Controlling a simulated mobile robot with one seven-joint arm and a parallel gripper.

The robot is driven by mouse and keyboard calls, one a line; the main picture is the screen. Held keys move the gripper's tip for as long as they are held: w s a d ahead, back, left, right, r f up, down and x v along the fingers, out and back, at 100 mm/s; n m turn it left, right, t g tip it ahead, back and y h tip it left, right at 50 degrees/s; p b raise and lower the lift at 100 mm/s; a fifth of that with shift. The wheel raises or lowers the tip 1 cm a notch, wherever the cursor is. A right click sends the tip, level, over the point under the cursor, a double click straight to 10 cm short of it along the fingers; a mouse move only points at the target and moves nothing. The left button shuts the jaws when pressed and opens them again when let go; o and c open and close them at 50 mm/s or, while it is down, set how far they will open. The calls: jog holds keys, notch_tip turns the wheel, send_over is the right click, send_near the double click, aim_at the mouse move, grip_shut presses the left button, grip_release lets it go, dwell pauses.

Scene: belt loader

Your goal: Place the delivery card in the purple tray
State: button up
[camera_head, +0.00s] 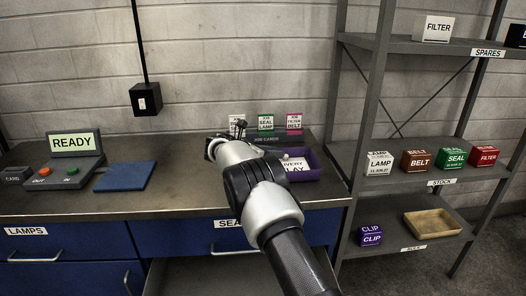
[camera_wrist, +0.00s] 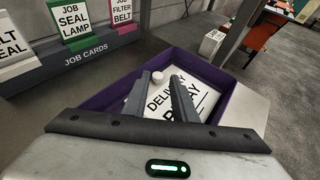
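The white delivery card (camera_head: 297,165) lies in the purple tray (camera_head: 313,163) at the back of the bench. In the wrist view the card (camera_wrist: 204,102) lies inside the tray (camera_wrist: 98,100), its print partly covered by my fingers. A small round pale knob (camera_wrist: 158,76) shows between the fingertips and looks to be on the card. My gripper (camera_wrist: 162,80) is above the card with its fingers apart, and a gap shows beside the knob. In the head view my arm hides most of the gripper and part of the tray.
A job cards rack (camera_head: 266,138) stands behind the tray. A READY terminal (camera_head: 72,151) and a blue mat (camera_head: 126,176) are on the left of the bench. A shelf (camera_head: 400,183) with several boxes stands to the right. A drawer (camera_head: 205,272) below is open.

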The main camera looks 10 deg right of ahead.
jog(key=v, duration=0.6)
jog(key=shift+s+a+r, duration=0.1)
jog(key=shift+s+r, duration=0.05)
jog(key=shift+r, duration=0.1)
jog(key=s+d+r+m+g+y, duration=0.1)
jog(key=s+d+r+m+y, duration=0.15)
jog(key=s+r+m, duration=0.4)
jog(key=s+d+r+m+g+y, duration=0.1)
jog(key=s+d+r+m, duration=0.2)
jog(key=s, duration=0.6)
jog(key=s+d+r+m+g+y, duration=0.25)
jog(key=s+d+r, duration=0.2)
jog(key=s, duration=0.25)
jog(key=s+a+f+m+t+y, duration=0.1)
jog(key=s+m, duration=0.5)
jog(key=s, duration=0.8)
jog(key=s+a+f+m+t+y, duration=0.1)
jog(key=s+m, duration=0.6)
jog(key=s, duration=0.7)
jog(key=a+f+y, duration=0.1)
jog(key=a+y, duration=0.1)
jog(key=y, duration=0.1)
jog(key=shift+a, duration=0.15)
jog(key=shift+a, duration=0.1)
